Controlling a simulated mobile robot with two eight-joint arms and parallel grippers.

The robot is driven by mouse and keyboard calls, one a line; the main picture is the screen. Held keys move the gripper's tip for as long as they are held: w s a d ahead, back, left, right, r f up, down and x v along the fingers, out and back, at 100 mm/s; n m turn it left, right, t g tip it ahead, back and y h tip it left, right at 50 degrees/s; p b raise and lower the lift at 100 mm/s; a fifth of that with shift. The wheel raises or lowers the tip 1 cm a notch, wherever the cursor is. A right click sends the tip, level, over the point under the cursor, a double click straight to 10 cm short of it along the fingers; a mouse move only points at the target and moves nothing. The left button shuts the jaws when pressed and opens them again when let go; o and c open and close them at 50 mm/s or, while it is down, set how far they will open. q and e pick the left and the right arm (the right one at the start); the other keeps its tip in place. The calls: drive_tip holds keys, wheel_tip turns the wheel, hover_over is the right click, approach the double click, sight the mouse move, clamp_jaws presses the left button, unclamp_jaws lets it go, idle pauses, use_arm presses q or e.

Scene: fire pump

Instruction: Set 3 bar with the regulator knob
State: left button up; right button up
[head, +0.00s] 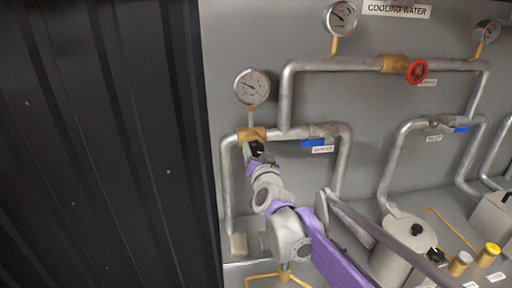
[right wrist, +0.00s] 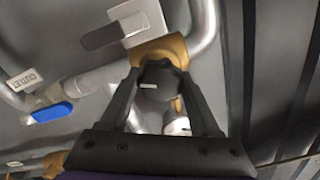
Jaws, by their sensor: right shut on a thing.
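The regulator is a brass body (head: 251,133) on the grey pipe at the left of the panel; it also shows in the right wrist view (right wrist: 160,48). Its black knob (right wrist: 158,84) has a white mark and faces the right wrist camera. My right gripper (right wrist: 160,78) is shut on the knob, one finger on each side. In the head view my right gripper (head: 257,149) reaches up to the regulator and mostly hides the knob. A round gauge (head: 251,86) stands above the regulator; its needle points to the left, but the scale is too small to read. My left gripper is not in view.
A blue-handled valve (head: 314,143) sits to the right of the regulator. A red handwheel (head: 417,71) and another gauge (head: 341,18) are higher up. A dark ribbed wall (head: 100,140) stands close on the left. A grey tank (head: 402,245) is at the lower right.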

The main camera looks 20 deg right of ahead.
drive_tip(key=m+p, duration=0.2)
drive_tip(key=m, duration=0.3)
drive_tip(key=shift+r+m, duration=0.1)
drive_tip(key=shift+m, duration=0.2)
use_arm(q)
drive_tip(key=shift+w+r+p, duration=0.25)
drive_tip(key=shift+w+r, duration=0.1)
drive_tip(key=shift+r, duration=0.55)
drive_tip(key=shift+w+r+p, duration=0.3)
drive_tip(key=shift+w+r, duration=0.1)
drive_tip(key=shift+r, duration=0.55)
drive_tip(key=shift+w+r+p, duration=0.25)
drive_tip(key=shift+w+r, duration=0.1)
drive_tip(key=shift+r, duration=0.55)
use_arm(e)
drive_tip(key=shift+m, duration=2.1)
drive_tip(key=o, duration=1.4)
drive_tip(key=shift+c, duration=0.2)
drive_tip(key=shift+f, duration=0.2)
